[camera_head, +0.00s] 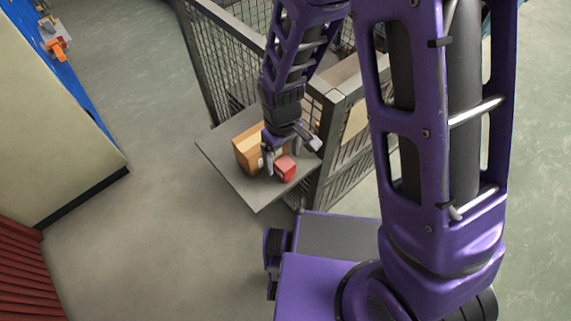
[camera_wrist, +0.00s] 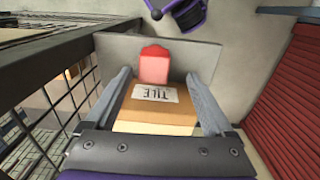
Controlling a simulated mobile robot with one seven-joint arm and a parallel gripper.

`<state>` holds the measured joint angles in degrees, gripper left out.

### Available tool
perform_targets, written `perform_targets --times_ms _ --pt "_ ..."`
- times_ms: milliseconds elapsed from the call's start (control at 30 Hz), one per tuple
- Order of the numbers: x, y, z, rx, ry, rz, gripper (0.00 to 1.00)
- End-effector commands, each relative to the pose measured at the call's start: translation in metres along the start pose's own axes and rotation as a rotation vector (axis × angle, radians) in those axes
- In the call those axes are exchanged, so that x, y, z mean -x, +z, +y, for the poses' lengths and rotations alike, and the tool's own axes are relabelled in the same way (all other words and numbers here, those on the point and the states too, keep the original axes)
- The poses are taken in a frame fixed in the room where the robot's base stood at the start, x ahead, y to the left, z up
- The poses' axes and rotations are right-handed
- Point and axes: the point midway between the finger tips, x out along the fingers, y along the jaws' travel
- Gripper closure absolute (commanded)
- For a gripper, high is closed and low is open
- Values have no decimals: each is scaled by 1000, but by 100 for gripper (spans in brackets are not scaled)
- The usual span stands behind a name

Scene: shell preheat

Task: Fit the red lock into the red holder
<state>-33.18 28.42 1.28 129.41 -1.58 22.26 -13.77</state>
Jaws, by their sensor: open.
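A small red block-like piece (camera_head: 286,169), which looks like the red lock, sits on a grey shelf on the side of a mesh cage. In the wrist view the red piece (camera_wrist: 154,66) has a rounded top tab and a paler lower face. My gripper (camera_head: 291,156) is open above the shelf. In the wrist view my gripper's fingertips (camera_wrist: 157,75) lie on either side of the red piece, with gaps on both sides. I cannot make out contact or exact height. I cannot identify a red holder in either view.
A cardboard box labelled TILE (camera_wrist: 152,110) stands on the grey shelf (camera_head: 256,198), close beside the red piece. The dark mesh cage (camera_head: 222,70) rises behind. A blue board (camera_head: 70,62) with an orange item is at the upper left. Red ribbed panels (camera_head: 28,275) stand lower left; floor between is clear.

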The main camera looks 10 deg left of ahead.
Motion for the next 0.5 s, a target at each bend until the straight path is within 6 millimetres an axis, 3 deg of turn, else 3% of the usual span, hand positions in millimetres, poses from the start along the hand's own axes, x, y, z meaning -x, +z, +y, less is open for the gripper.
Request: perform_targets --times_ms 100,267,500 --pt "-16 0 0 -1 -1 -2 12" --pt "-24 0 1 -1 0 0 12" --pt "-58 0 8 -1 0 -2 12"
